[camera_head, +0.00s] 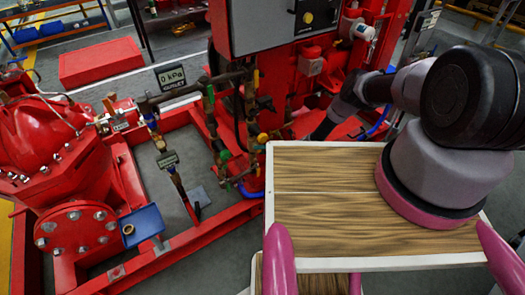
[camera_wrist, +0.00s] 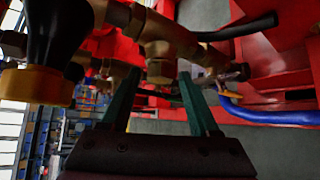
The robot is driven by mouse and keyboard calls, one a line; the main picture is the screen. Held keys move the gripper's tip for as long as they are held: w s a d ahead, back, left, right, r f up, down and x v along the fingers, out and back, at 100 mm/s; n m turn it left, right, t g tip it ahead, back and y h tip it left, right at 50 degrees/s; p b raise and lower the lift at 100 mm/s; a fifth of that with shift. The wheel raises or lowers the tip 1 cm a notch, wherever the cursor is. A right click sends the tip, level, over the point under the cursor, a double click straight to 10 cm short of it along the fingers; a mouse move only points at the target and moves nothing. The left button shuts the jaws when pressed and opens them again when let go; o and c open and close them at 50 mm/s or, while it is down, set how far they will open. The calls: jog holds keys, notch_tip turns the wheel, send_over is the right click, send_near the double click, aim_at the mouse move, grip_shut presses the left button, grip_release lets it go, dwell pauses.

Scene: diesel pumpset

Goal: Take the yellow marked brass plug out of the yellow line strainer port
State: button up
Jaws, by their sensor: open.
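In the wrist view, my gripper (camera_wrist: 158,82) is open, with its two dark green fingers apart. A brass fitting with a downward hex end (camera_wrist: 160,68) shows between and just beyond the fingertips; I see no clear grip on it. No yellow mark shows on that end, so I cannot tell whether it is the plug. A black part with a yellow band (camera_wrist: 36,86) is close at the left. In the head view, the brass pipework (camera_head: 240,100) stands in the middle, with a small yellow part (camera_head: 262,138) on it. My fingers cannot be made out there.
A blue hose (camera_wrist: 268,117) runs right of the fingers, with a black hose (camera_wrist: 245,27) above. A blue tray (camera_head: 143,224) holding a small brass-coloured ring (camera_head: 128,229) sits at the left by the red pump (camera_head: 50,145). Red frame rails (camera_head: 205,228) surround the pipework.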

grip_shut()
jog(key=n+h, duration=0.1)
jog(key=h, duration=0.1)
jog(key=n+t+h, duration=0.1)
jog(key=h, duration=0.1)
jog(key=shift+s+a+r+n, duration=0.1)
jog(key=shift+a+r+n, duration=0.1)
jog(key=shift+r+n, duration=0.2)
jog(key=shift+t, duration=0.3)
